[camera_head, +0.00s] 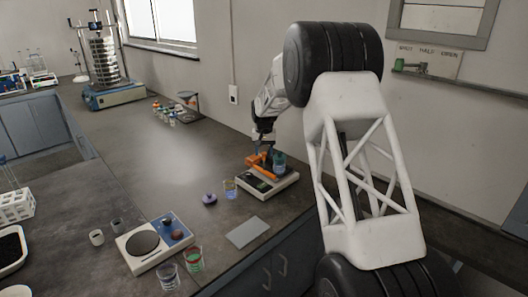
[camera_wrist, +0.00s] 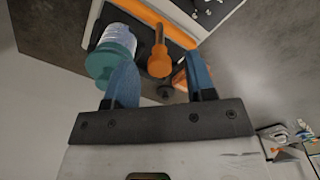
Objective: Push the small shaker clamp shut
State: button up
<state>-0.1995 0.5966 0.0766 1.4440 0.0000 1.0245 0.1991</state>
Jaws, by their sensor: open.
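The small shaker (camera_head: 279,187) is a pale low box on the bench with an orange clamp (camera_head: 256,160) on top. A jar with a teal lid (camera_head: 279,158) sits at the clamp. In the wrist view, the orange clamp handle (camera_wrist: 160,58) shows between and beyond my two blue fingertips, and the teal lid (camera_wrist: 106,62) is beside the left finger. My gripper (camera_wrist: 162,78) is open, with nothing seen held between the fingers. In the head view my gripper (camera_head: 262,142) is just above the clamp. I cannot tell whether a finger touches the clamp or how far the clamp is closed.
A glass beaker (camera_head: 231,189), a purple item (camera_head: 209,199) and a grey flat plate (camera_head: 247,232) lie left of and before the shaker. A balance (camera_head: 155,243) stands at the front left. A large sieve shaker (camera_head: 113,95) stands far back. The mid bench is clear.

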grip_shut()
jog(key=shift+w+d, duration=1)
grip_release()
jog(key=shift+r, duration=0.1)
notch_tip(320, 180, up, 8)
dwell(0.6)
